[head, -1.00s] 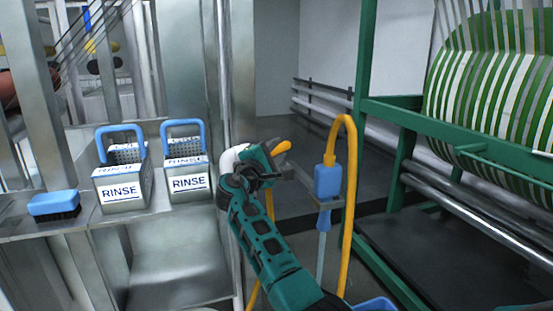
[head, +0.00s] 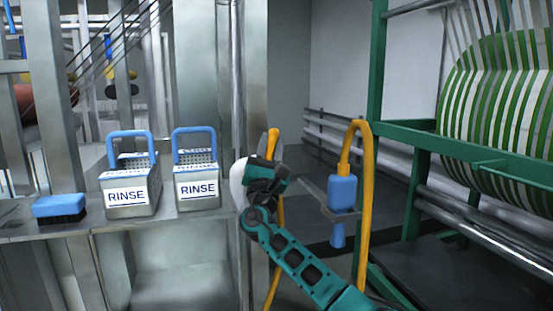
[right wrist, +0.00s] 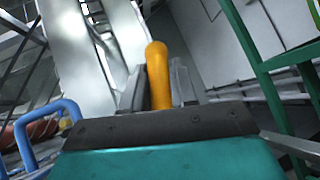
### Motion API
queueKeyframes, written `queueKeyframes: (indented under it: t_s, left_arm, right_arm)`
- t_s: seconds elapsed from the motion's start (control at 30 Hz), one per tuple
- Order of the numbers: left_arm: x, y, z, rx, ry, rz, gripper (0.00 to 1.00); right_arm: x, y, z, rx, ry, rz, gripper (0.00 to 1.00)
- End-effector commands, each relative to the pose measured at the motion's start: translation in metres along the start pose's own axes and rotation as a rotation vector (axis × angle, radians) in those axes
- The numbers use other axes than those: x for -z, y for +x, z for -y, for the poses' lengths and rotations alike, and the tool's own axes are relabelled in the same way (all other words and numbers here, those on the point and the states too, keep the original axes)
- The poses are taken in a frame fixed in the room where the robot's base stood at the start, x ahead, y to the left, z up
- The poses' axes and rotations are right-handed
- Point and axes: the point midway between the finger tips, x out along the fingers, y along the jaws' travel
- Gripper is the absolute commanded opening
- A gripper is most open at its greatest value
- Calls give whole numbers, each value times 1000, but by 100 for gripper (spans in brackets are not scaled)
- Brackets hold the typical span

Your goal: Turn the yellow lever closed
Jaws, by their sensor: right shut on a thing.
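The yellow lever (head: 272,144) points upward beside the metal post, in the middle of the head view. My right gripper (head: 268,165) is at the lever and shut on it. In the right wrist view the lever (right wrist: 157,75) stands upright between the two fingers of my right gripper (right wrist: 158,88). The lever's pivot and the valve body are hidden behind the gripper. My left gripper is not in view.
Two baskets marked RINSE (head: 131,190) (head: 197,185) and a blue brush (head: 59,207) stand on the metal ledge at left. A blue spray handle (head: 342,193) with a yellow hose (head: 367,215) hangs at right. A green frame (head: 377,90) holds a striped webbing roll (head: 500,115).

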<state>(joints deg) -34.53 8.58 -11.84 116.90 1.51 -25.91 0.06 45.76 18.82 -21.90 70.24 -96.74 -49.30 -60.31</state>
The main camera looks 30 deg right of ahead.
Motion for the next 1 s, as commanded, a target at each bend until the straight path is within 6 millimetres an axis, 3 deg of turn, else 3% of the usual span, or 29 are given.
queueKeyframes:
  t_s: [0.4, 1.0]
  left_arm:
    - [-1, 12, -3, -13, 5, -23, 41]
    - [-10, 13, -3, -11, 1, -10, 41]
  right_arm:
    - [1, -6, -15, -168, -168, 45, 0]
    - [1, -6, -19, -206, -203, 53, 0]
